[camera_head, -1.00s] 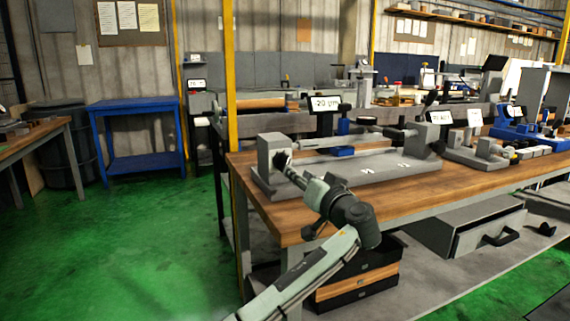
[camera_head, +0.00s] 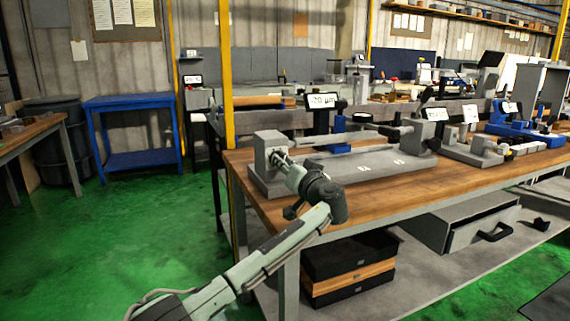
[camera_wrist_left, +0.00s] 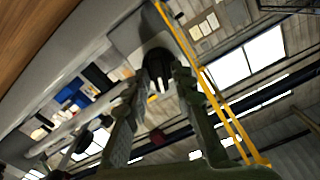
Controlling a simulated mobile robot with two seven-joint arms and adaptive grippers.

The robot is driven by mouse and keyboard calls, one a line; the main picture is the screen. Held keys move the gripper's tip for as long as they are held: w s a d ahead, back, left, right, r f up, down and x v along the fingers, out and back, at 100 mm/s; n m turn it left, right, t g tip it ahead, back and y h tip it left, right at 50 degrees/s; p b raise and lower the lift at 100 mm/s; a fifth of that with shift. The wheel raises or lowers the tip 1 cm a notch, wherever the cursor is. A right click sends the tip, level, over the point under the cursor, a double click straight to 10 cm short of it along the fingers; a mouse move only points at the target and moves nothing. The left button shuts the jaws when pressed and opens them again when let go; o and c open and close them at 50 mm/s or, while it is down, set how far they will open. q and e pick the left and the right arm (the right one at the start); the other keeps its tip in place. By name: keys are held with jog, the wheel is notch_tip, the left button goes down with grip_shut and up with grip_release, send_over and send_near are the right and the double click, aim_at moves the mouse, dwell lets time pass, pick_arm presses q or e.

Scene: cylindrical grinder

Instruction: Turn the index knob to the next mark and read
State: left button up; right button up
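A grey headstock block (camera_head: 264,150) stands at the left end of a grey base plate (camera_head: 345,176) on the wooden bench. The index knob (camera_wrist_left: 156,62) shows as a dark round part on a grey face in the left wrist view, with pale prongs by it. My left gripper (camera_head: 281,158) is at the headstock's front, its fingers apart. In the left wrist view its fingertips (camera_wrist_left: 156,80) lie either side of the knob; contact cannot be told. The knob's marks are not legible. A small display (camera_head: 323,100) behind reads about 20 µm; its sign is unclear. My right gripper is out of view.
The bench's wooden top (camera_head: 440,171) is clear along its front edge. An open grey drawer (camera_head: 478,222) and a dark box with an orange band (camera_head: 349,270) are below. Green floor is free at left.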

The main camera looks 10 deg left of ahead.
pick_arm(q)
grip_shut()
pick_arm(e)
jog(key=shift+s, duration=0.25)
pick_arm(q)
jog(key=shift+d+m+p, duration=0.1)
jog(key=shift+m+p, duration=0.6)
jog(key=shift+m, duration=3.5)
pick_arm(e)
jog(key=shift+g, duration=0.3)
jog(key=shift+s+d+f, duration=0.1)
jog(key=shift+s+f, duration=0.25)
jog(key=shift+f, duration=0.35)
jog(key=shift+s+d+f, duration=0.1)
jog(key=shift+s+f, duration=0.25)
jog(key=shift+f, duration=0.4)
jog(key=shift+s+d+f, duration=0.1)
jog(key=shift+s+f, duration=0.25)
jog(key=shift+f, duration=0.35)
pick_arm(q)
jog(key=shift+f+m, duration=0.1)
jog(key=shift+m, duration=0.2)
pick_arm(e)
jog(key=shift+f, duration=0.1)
pick_arm(q)
jog(key=shift+o, duration=1.8)
grip_release()
